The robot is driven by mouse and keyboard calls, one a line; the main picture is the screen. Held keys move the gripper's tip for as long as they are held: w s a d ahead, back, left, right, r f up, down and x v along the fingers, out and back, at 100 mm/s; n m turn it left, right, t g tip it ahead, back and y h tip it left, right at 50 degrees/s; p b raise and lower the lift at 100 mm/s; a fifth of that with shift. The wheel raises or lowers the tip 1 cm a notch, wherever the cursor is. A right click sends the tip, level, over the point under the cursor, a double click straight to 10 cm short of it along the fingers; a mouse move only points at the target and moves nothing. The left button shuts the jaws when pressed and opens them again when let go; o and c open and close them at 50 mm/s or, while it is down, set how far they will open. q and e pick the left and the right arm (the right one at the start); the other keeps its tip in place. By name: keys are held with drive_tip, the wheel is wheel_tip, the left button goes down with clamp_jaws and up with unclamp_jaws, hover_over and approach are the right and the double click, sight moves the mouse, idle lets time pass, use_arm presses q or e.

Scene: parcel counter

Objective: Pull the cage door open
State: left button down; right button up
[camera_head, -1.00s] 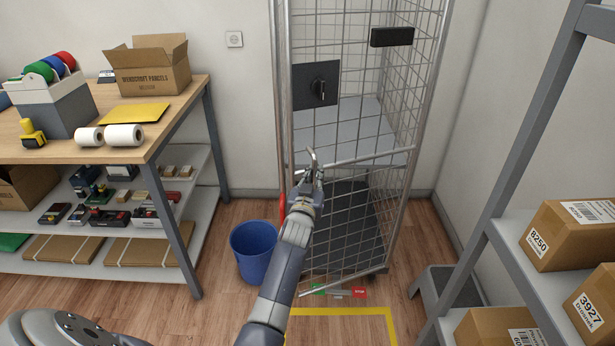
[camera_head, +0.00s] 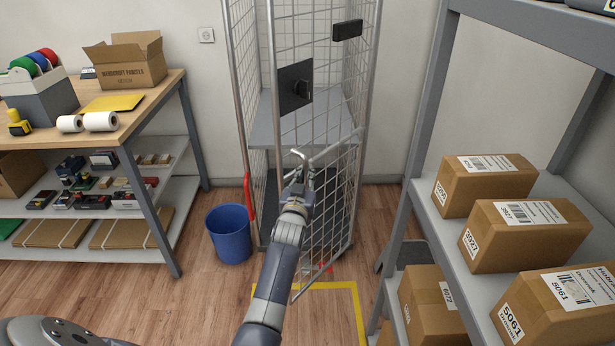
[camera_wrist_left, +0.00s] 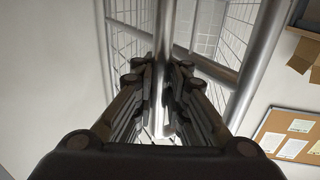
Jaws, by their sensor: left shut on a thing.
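The cage door (camera_head: 331,217) is a wire mesh panel with a tubular frame, on the front of the tall roll cage (camera_head: 239,90). A dark lock plate (camera_head: 296,87) sits on its upper left part. The door stands ajar, its left edge swung toward me and apart from the cage's left post. My left gripper (camera_head: 298,172) is at that edge, below the lock plate. In the left wrist view its fingers (camera_wrist_left: 166,95) are shut on an upright metal tube (camera_wrist_left: 164,40) of the door. The fingertips are partly hidden in the head view. My right gripper is out of view.
A blue bin (camera_head: 229,235) stands left of the cage, beside a red upright part (camera_head: 249,195). A packing table (camera_head: 150,105) is at the left. A grey shelf (camera_head: 432,215) with parcels is at the right. Yellow tape (camera_head: 360,315) marks floor in front.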

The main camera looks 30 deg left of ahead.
use_arm(q)
drive_tip(key=shift+s+a+f, duration=0.2)
drive_tip(key=shift+a+f, duration=0.05)
drive_tip(key=shift+f, duration=0.2)
drive_tip(key=c, duration=1.8)
unclamp_jaws()
drive_tip(key=shift+o, duration=1)
drive_tip(key=shift+s+a+r, duration=0.1)
drive_tip(key=shift+s+r, duration=0.2)
drive_tip(key=shift+r, duration=0.05)
drive_tip(key=shift+w+d, duration=0.15)
drive_tip(key=shift+d, duration=0.05)
drive_tip(key=shift+s+d, duration=0.1)
drive_tip(key=shift+s, duration=0.1)
drive_tip(key=v, duration=1.1)
drive_tip(key=shift+s, duration=0.35)
drive_tip(key=shift+r, duration=0.1)
